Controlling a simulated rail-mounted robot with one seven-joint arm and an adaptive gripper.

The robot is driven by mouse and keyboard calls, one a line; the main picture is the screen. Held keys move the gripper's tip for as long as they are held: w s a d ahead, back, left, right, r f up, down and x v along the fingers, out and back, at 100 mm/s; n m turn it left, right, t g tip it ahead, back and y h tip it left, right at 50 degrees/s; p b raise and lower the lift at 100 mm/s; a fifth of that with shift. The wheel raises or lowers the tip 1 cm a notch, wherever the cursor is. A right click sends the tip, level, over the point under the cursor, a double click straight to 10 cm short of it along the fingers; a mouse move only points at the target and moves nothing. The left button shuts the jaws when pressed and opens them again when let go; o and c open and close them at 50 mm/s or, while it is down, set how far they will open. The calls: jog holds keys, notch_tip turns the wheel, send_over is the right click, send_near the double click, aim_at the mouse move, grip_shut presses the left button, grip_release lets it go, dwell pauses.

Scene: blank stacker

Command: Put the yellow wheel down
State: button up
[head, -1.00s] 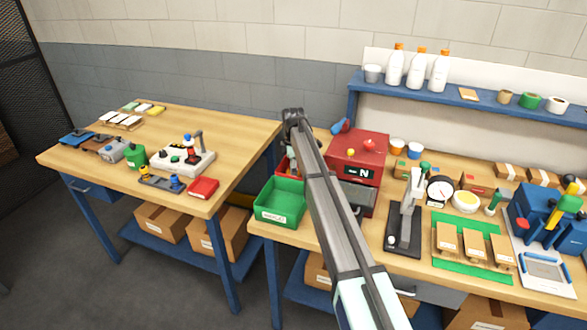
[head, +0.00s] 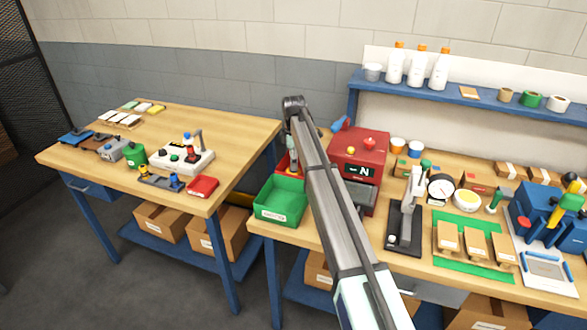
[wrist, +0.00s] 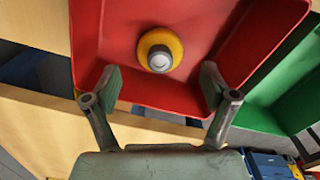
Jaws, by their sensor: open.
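The yellow wheel (wrist: 160,49) has a grey hub and lies in the red bin (wrist: 118,28) in the wrist view. My gripper (wrist: 160,82) is open, its two fingers spread wide with nothing between them. The wheel is beyond the fingertips and apart from them. In the head view my gripper is over the red bin (head: 282,166), and my arm hides part of the bin. I cannot make out the wheel clearly there.
A green bin (head: 280,202) stands in front of the red bin and a red machine (head: 358,160) right of it. A second table (head: 225,135) stands to the left, past a gap. A blue shelf (head: 450,95) with bottles runs along the back.

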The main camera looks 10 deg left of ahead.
notch_tip(320, 180, up, 8)
jog(key=b, duration=0.1)
jog(key=shift+r, duration=0.25)
dwell(0.4)
